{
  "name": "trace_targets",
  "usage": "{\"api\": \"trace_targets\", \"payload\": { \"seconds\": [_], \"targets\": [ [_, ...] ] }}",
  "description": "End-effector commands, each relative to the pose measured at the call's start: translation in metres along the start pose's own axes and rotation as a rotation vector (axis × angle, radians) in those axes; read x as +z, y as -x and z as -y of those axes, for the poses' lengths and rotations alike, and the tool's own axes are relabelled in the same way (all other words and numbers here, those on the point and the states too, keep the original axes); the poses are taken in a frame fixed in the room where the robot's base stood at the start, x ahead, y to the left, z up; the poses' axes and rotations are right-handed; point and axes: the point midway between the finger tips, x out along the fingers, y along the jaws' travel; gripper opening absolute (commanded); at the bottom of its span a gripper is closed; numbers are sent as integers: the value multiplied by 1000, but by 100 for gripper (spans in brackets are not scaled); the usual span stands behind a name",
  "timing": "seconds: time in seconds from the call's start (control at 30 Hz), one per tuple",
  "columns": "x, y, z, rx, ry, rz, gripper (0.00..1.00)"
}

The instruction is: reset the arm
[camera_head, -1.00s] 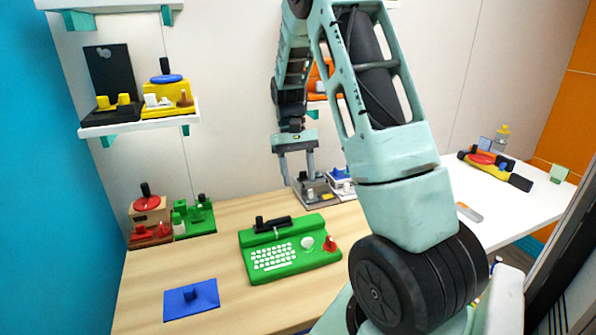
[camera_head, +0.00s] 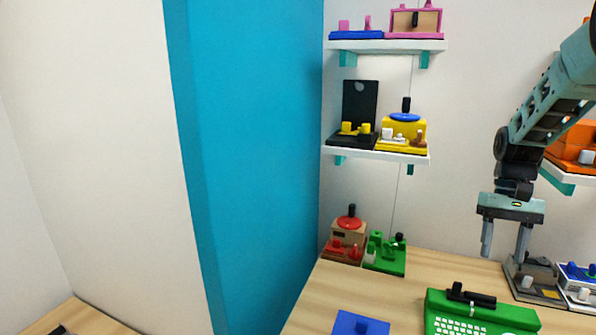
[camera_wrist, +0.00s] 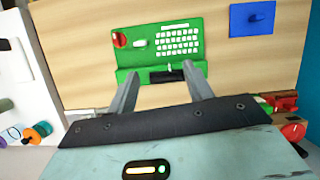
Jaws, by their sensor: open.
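My arm (camera_head: 548,95) comes in from the right edge of the head view and hangs down at the wrist. My gripper (camera_head: 505,240) points down above the wooden table, its two fingers apart and nothing between them. In the wrist view my gripper (camera_wrist: 155,82) shows both fingers spread, with the edge of the green keyboard device (camera_wrist: 160,45) seen between and beyond them. The green device (camera_head: 480,312) lies on the table below the gripper, cut off by the lower frame edge. The gripper appears apart from it.
A blue plate (camera_head: 358,324) lies on the table (camera_head: 415,285); it also shows in the wrist view (camera_wrist: 252,18). Wall shelves (camera_head: 385,45) hold coloured gadgets. Grey (camera_head: 533,280) and blue-white devices stand near the gripper. A blue wall column (camera_head: 255,160) is left of the table.

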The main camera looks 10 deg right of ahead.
Motion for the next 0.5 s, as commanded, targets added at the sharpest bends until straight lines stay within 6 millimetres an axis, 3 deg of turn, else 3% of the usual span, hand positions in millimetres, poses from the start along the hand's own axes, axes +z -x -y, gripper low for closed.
{"api": "trace_targets", "payload": {
  "seconds": [0.03, 0.1, 0.17, 0.3, 0.4, 0.5],
  "targets": [
    [12, -1, 34, 9, 77, -20, 51],
    [32, -6, 79, 23, 186, -50, 51],
    [55, -12, 117, 37, 286, -78, 51],
    [124, -33, 190, 71, 527, -140, 51],
    [182, -54, 224, 100, 707, -186, 51],
    [236, -77, 240, 128, 872, -230, 51]
  ]
}}
